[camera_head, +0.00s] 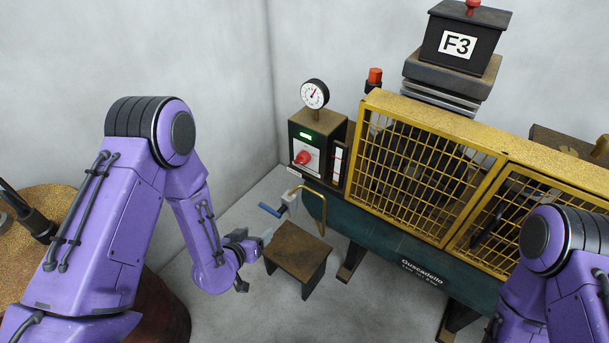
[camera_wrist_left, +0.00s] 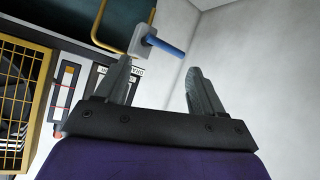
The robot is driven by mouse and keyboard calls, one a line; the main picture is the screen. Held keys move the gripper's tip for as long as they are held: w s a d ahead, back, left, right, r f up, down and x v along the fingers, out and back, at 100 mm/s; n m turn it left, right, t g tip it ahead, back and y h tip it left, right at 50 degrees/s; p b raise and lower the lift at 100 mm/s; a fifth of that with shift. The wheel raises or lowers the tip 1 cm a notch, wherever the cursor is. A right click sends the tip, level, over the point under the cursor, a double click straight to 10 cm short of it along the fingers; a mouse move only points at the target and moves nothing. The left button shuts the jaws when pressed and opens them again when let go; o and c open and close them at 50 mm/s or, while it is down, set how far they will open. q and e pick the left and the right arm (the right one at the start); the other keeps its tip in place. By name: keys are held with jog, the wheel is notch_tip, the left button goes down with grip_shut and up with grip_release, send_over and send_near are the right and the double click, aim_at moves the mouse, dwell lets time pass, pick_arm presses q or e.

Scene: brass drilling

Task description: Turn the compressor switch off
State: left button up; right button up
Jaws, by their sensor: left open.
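The compressor switch is a red rotary knob (camera_head: 302,157) on a white plate on the front of a dark control box (camera_head: 318,132). A green indicator (camera_head: 305,135) above the knob is lit. My left gripper (camera_head: 256,262) is open and empty, below and to the left of the box and apart from it. In the left wrist view the open fingers (camera_wrist_left: 157,88) have nothing between them, and the knob cannot be made out there. My right arm shows at the right edge of the head view, but its fingertips are not visible.
A blue-handled valve (camera_head: 270,210) sticks out near a brass pipe (camera_head: 312,200) below the box, close to my left gripper; its handle shows in the left wrist view (camera_wrist_left: 165,46). A small stool (camera_head: 296,250) stands below. A yellow mesh cage (camera_head: 420,165) stands right of the box.

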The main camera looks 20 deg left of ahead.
pick_arm(q)
jog(key=w+d+r+m+t+h+b, duration=0.1)
jog(key=w+r+m+t+h+b, duration=0.15)
jog(key=w, duration=0.45)
jog(key=m+t+h+b, duration=0.2)
jog(key=m+t+h, duration=0.1)
send_near(298, 163)
jog(key=x, duration=1)
jog(key=shift+d, duration=0.15)
pick_arm(e)
notch_tip(298, 163, down, 8)
jog(key=shift+r, duration=0.2)
pick_arm(q)
jog(key=shift+c, duration=0.3)
jog(key=c, duration=0.9)
